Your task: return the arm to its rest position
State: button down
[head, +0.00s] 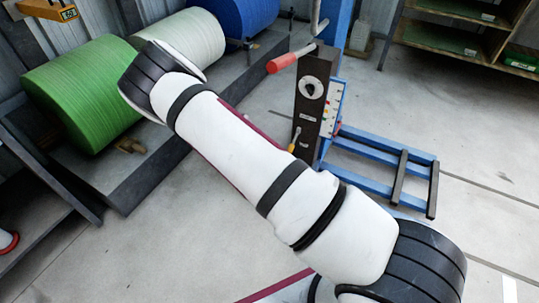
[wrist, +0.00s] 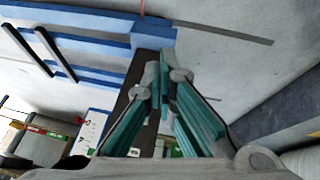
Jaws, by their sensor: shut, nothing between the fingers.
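My gripper (wrist: 166,78) shows in the wrist view with its two teal-sided fingers together and nothing between them. It points over the floor, in front of the dark post (wrist: 128,98) and the blue frame (wrist: 152,36). My white and black arm crosses the head view from lower right to upper left. My gripper does not show in the head view.
The head view shows a dark post (head: 313,100) with a red handle (head: 287,58) on a blue base (head: 375,165). Green (head: 82,92), white (head: 182,42) and blue (head: 243,14) rolls lie on a grey platform (head: 125,180). Shelves (head: 470,40) stand upper right. The floor at right is largely clear.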

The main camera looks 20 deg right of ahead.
dwell(0.4)
jog(key=s+a+r+n+g+y, duration=0.1)
jog(key=s+a+r+y, duration=0.15)
jog(key=s+r, duration=0.6)
jog(key=s+a+r+n+y, duration=0.1)
jog(key=s+a+r+y, duration=0.2)
jog(key=r, duration=1.1)
jog(key=s+a+r+n+g+y, duration=0.15)
jog(key=s+a+r, duration=0.35)
jog(key=r, duration=0.6)
jog(key=s+d+r+n+h, duration=0.1)
jog(key=s+r+n, duration=0.3)
jog(key=s, duration=1)
jog(key=s+d+r+n+h, duration=0.15)
jog(key=s+r, duration=0.35)
jog(key=s, duration=0.8)
notch_tip(320, 180, up, 32)
jog(key=d+t+p, duration=0.1)
jog(key=t+p, duration=0.4)
jog(key=p, duration=2.4)
jog(key=shift+p, duration=0.4)
